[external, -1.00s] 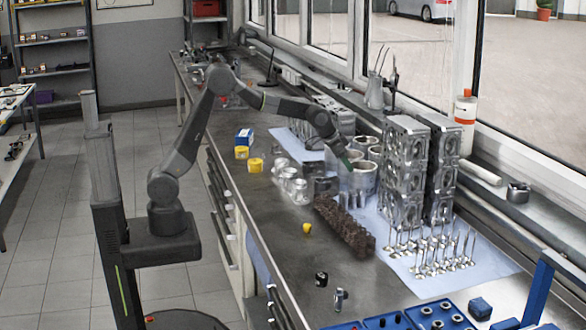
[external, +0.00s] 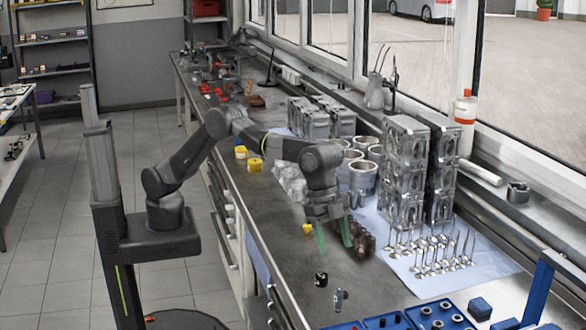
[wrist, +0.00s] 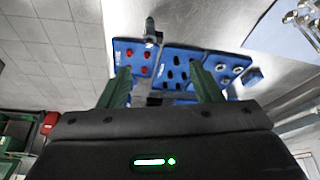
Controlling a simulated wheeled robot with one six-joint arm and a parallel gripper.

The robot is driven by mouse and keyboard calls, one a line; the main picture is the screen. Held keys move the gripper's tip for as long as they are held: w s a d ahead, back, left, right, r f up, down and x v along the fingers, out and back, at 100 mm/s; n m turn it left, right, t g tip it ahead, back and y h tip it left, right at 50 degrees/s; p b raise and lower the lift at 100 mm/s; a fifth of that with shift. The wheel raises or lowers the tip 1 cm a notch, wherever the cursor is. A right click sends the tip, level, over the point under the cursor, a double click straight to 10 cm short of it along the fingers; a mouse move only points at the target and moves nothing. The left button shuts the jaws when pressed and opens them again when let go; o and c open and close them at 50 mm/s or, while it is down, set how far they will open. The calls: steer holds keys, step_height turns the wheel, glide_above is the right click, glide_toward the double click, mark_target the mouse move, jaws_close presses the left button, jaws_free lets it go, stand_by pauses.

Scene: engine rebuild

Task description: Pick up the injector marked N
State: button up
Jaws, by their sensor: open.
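My gripper (external: 333,236) is open and empty, its green fingers pointing down above the bench near the dark brown metal part. In the wrist view my gripper (wrist: 160,72) shows its two fingers apart. A small silver upright piece (external: 340,299), possibly an injector, stands on the bench by the blue trays, in front of and below my gripper. A small metallic piece (wrist: 150,32) at the top of the wrist view may be the same one. No letter N is readable on anything.
Blue trays (external: 369,324) lie at the bottom right. A black cylinder (external: 320,279) stands near the silver piece. Silver valves (external: 432,258) stand on a blue mat, with tall stacked metal blocks (external: 404,170) behind. Bare bench lies around the black cylinder.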

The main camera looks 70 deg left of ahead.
mark_target(342, 295)
steer(key=x, duration=0.2)
steer(key=p+x, duration=0.1)
steer(key=x, duration=0.5)
steer(key=shift+s+d+f, duration=0.15)
steer(key=shift+s+d, duration=0.05)
steer(key=shift+s, duration=0.1)
steer(key=shift+s+p+x, duration=0.15)
steer(key=shift+p+x, duration=0.4)
steer(key=shift+x, duration=0.8)
steer(key=shift+s+p+x, duration=0.15)
steer(key=shift+p+x, duration=0.35)
steer(key=shift+x, duration=0.85)
steer(key=c, duration=1.1)
